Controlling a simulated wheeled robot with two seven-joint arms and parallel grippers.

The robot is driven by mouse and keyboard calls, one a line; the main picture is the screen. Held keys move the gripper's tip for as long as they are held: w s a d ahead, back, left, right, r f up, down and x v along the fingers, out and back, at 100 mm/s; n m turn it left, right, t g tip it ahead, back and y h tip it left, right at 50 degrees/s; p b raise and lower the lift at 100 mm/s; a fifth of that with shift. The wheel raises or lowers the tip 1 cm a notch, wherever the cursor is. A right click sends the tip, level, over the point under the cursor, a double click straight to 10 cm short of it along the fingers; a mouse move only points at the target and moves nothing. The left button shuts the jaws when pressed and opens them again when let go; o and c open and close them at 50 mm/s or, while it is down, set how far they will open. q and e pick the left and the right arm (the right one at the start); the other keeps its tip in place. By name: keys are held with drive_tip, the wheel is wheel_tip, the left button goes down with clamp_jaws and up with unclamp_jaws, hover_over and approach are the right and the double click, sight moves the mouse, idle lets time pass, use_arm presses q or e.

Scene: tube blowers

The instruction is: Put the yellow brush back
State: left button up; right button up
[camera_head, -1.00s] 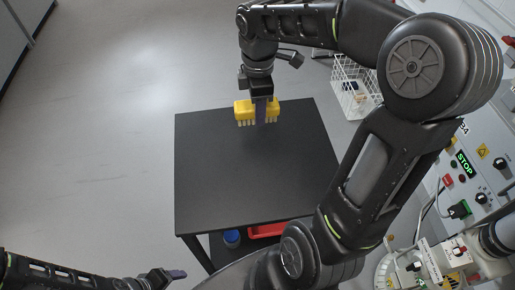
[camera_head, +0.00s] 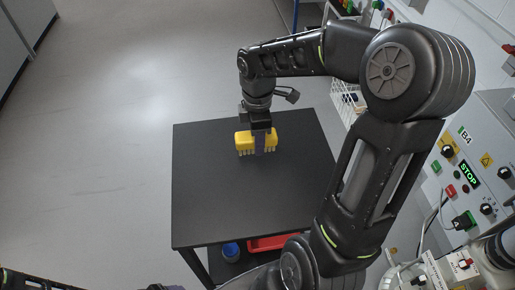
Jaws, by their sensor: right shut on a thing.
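The yellow brush (camera_head: 243,141) has a yellow block body with pale bristles pointing down. It is at the far part of the black table (camera_head: 215,205); I cannot tell whether the bristles touch the top. My right gripper (camera_head: 259,146) is shut on the brush from above, with a finger across its near side. My left arm shows only at the bottom left corner, and a small part at the bottom edge may be its gripper, too cut off to read.
A blue-capped container (camera_head: 231,250) and a red tray (camera_head: 270,243) are on a shelf under the table. A white wire basket (camera_head: 345,98) stands behind my right arm. The tabletop is otherwise bare.

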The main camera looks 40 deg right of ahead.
drive_tip(key=shift+f, duration=0.3)
wheel_tip(320, 180, down, 4)
drive_tip(key=shift+r, duration=0.2)
drive_tip(key=shift+c, duration=0.7)
drive_tip(key=o, duration=1.3)
wheel_tip(320, 180, up, 12)
